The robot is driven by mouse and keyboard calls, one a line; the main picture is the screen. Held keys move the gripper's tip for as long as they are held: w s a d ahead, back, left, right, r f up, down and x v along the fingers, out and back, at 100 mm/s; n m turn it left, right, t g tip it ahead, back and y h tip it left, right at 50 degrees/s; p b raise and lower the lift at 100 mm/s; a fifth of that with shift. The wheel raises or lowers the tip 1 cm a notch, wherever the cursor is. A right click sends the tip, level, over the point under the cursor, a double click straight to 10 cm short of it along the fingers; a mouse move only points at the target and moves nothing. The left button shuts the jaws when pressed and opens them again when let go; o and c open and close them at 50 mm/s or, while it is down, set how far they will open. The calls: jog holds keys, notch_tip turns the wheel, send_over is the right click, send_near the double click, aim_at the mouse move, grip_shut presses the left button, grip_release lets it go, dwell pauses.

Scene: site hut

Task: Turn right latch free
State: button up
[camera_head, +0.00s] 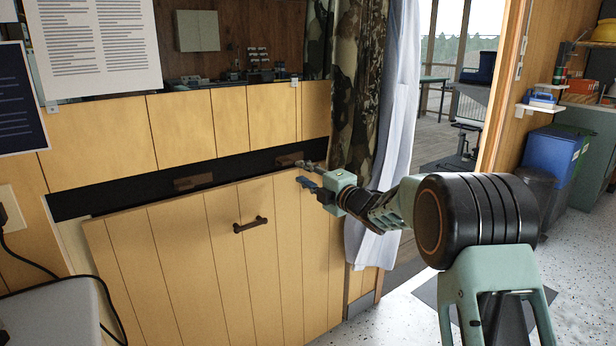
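The right latch (289,159) is a small dark brown bar on the black strip above the wooden panel (180,255). It lies roughly level along the strip. A similar left latch (192,181) sits farther left on the same strip. My gripper (303,174) is just right of and slightly below the right latch, pointing left. Its two fingers are apart, with nothing visible between them. The upper fingertip is close to the latch's right end; I cannot tell whether it touches. The panel has a dark handle (250,224) in its upper middle.
A camouflage curtain (355,90) and a white curtain (398,110) hang beside my gripper. A pale box (50,310) with a black cable stands at lower left. Bins (548,152) stand at the right. The speckled floor before the doorway is mostly clear.

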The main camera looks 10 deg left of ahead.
jog(key=shift+v, duration=0.8)
